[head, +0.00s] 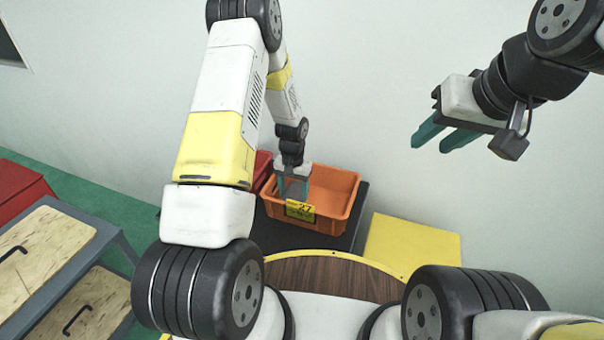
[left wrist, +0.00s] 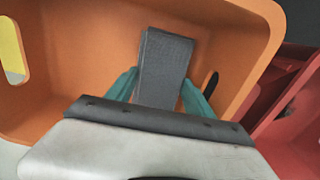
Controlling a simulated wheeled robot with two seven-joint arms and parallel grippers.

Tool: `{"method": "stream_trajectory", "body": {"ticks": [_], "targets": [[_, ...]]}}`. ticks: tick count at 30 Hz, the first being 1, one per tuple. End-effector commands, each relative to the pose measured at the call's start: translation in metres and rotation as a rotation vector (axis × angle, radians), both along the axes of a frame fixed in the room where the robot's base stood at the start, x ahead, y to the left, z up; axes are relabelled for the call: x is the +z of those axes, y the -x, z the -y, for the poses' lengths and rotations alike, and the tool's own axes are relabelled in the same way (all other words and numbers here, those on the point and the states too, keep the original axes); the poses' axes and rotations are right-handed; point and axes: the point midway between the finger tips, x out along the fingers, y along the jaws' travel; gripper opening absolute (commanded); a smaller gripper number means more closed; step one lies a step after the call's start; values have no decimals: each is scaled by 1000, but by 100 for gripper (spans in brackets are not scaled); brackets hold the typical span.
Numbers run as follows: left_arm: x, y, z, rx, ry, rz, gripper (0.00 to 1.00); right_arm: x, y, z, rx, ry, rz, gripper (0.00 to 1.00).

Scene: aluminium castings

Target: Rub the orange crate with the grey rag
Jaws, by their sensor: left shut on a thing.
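The orange crate (head: 333,190) stands on a dark surface in the middle of the head view, with a yellow label on its front wall. It fills much of the left wrist view (left wrist: 75,60). My left gripper (head: 293,190) reaches down into the crate's left part. It is shut on the grey rag (left wrist: 163,65), which looks like a flat folded block between the teal fingers. I cannot tell whether the rag touches the crate. My right gripper (head: 440,138) is raised at the upper right, with its teal fingers apart and nothing between them.
A red crate (head: 262,165) stands just left of the orange crate and also shows in the left wrist view (left wrist: 290,125). A yellow panel (head: 413,245) lies to the right. A wooden-topped bench (head: 50,245) and a red box (head: 18,190) are at the left.

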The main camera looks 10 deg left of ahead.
Motion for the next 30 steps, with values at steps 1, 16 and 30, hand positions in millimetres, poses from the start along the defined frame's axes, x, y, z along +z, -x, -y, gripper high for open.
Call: {"method": "stream_trajectory", "body": {"ticks": [1,16,30], "targets": [[16,-3,2,-2,1,9,17,0,0,0,0,0,0,36],[61,-5,5,-1,2,6,17,0,0,0,0,0,0,36],[78,-5,6,-1,1,3,17,0,0,0,0,0,0,36]]}}
